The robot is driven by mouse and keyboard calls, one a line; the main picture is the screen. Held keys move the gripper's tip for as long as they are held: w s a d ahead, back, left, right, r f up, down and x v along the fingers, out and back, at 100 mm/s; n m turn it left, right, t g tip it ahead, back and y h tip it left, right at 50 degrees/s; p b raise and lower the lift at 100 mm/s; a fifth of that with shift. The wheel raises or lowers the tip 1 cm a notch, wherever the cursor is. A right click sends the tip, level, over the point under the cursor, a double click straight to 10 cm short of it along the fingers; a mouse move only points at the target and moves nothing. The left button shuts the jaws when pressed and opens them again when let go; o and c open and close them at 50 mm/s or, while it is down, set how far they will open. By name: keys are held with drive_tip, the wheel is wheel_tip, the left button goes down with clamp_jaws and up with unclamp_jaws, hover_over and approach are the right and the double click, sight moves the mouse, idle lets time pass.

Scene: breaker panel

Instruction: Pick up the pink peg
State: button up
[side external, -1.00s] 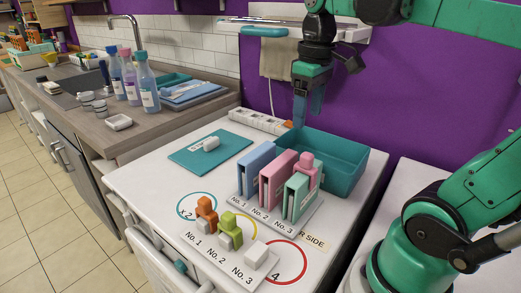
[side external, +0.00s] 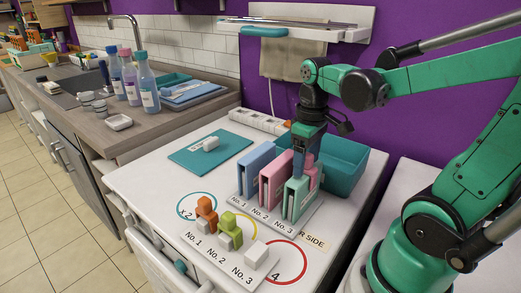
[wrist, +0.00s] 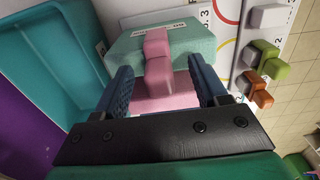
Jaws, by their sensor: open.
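The pink peg (wrist: 157,62) stands out from the mint-green breaker block (wrist: 190,38) at position No. 3. In the wrist view it lies between the two blue fingers of my gripper (wrist: 159,68), with gaps on both sides. My gripper is open. In the side view my gripper (side external: 301,166) points down over the blocks, and the peg (side external: 312,172) shows beside the mint-green block (side external: 297,199), partly hidden by the fingers. The pink block (side external: 272,180) at No. 2 is close by on the left.
A blue block (side external: 255,170) stands at No. 1. A teal bin (side external: 345,165) sits behind the row. Orange (side external: 206,212), green (side external: 231,229) and white (side external: 257,255) pieces stand at the front. A teal mat (side external: 190,160) lies at the left.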

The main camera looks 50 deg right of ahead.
drive_tip(key=shift+f, duration=0.1)
clamp_jaws()
idle(0.4)
wheel_tip(320, 180, up, 20)
idle(0.6)
